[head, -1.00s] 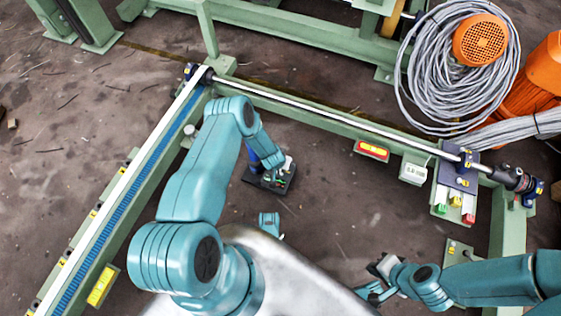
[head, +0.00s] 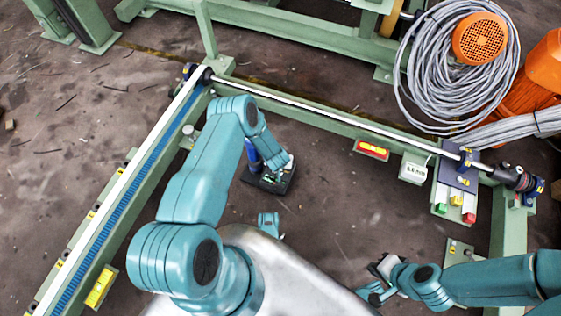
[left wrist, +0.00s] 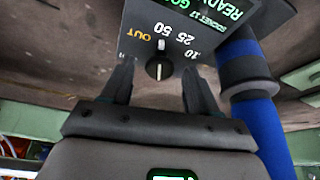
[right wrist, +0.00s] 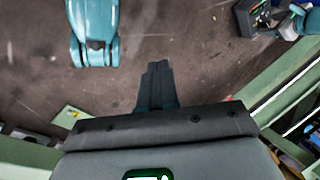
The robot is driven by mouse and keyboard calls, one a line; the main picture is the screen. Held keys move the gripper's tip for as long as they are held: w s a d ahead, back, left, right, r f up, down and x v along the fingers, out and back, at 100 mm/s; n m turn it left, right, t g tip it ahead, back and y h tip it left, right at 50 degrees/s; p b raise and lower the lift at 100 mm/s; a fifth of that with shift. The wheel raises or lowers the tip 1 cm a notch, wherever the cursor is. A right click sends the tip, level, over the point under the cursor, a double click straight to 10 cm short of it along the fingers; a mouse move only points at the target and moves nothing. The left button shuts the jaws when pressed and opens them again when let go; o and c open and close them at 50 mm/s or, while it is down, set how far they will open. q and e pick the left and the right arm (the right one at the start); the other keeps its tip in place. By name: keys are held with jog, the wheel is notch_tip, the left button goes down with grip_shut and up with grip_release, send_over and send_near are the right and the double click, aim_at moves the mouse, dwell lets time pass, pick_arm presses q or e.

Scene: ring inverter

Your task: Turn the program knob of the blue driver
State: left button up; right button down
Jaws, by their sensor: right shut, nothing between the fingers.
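The blue driver stands on the floor inside the green frame, with a blue cylindrical body (head: 253,156) and a dark control box (head: 270,184). In the left wrist view its program knob (left wrist: 159,68) is a small black dial with a white mark. Labels OUT, 50, 25 and 10 surround it; the blue body (left wrist: 258,125) is at right. My left gripper (left wrist: 158,65) is open, one finger on each side of the knob; I cannot tell if they touch it. In the head view it partly covers the box. My right gripper (right wrist: 157,85) is shut and empty, away from the driver.
The green frame's rail (head: 130,190) runs along the left, and a steel shaft (head: 330,113) crosses behind. Grey cable coils (head: 430,75) lie at upper right. Bare floor lies between my arms.

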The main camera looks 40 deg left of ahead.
pick_arm(q)
jog(key=p+v, duration=0.7)
jog(key=v, duration=0.9)
jog(key=shift+r+p, duration=0.15)
jog(key=shift+p, duration=0.2)
pick_arm(e)
notch_tip(320, 180, up, 7)
jog(key=s+a, duration=0.1)
jog(key=shift+s+a+n+g, duration=0.15)
jog(key=shift+s+n+g, duration=0.05)
jog(key=shift+n+g, duration=0.1)
pick_arm(q)
jog(key=shift+d, duration=0.1)
